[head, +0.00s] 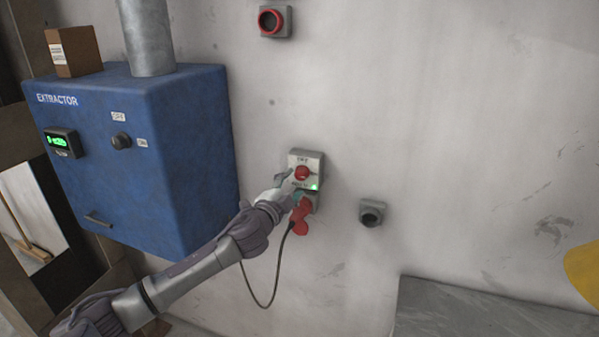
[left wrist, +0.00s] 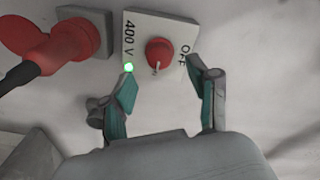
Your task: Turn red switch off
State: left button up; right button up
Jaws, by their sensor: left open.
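The red switch (head: 302,173) is a round red knob on a pale wall box (head: 310,158). A green light glows on the box. In the left wrist view the red knob (left wrist: 159,53) has a white mark pointing toward the lower side, and the box (left wrist: 185,32) reads "OFF" and "400 V". My left gripper (head: 286,184) is at the box, and its open fingers (left wrist: 162,75) stand one on each side of the knob, with the knob just beyond the tips. I cannot tell whether the fingers touch it. My right gripper is not in view.
A red plug (left wrist: 62,42) with a dark cable (head: 274,290) sits in a socket below the switch box. A blue extractor box (head: 190,135) stands left on the wall. A grey socket (head: 372,212) is to the right, and a red-ringed socket (head: 271,20) is above.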

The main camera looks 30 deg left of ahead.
aim_at(300, 176)
pick_arm(q)
jog(key=shift+w+a+p, duration=0.2)
jog(key=shift+w+p, duration=0.1)
jog(key=shift+w, duration=1)
jog(key=shift+w+a+p, duration=0.2)
jog(key=shift+w+p, duration=0.05)
jog(key=shift+w, duration=1)
jog(key=shift+c, duration=0.2)
jog(key=c, duration=1.1)
